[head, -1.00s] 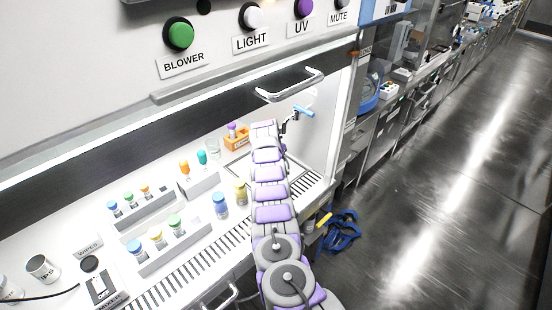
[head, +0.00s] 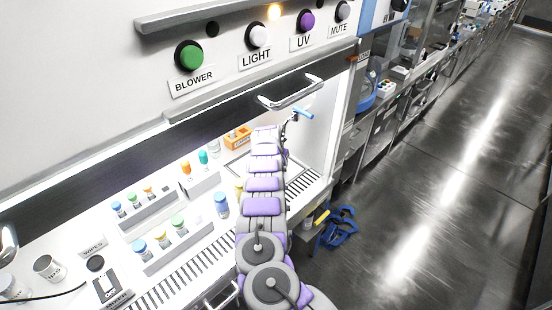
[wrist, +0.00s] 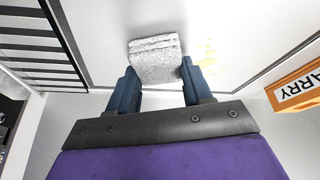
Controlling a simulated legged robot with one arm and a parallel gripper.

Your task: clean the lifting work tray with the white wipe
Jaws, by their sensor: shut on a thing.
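In the wrist view my gripper (wrist: 157,80) is shut on the white wipe (wrist: 155,58), a folded, grey-white textured pad between the two blue fingers. The wipe is over the pale work tray (wrist: 105,35); I cannot tell whether it touches. A pale yellow stain (wrist: 208,55) lies on the tray just right of the wipe. In the head view the tray (head: 236,168) lies inside the cabinet at its right end, partly hidden by my arm. The gripper and wipe are hidden there.
An orange carry rack (wrist: 298,88) stands close right of the gripper; it also shows in the head view (head: 238,137). A slotted grille (wrist: 35,45) lies to the left. Vial racks (head: 178,248) fill the cabinet floor left of my arm. The sash handle (head: 290,93) hangs above.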

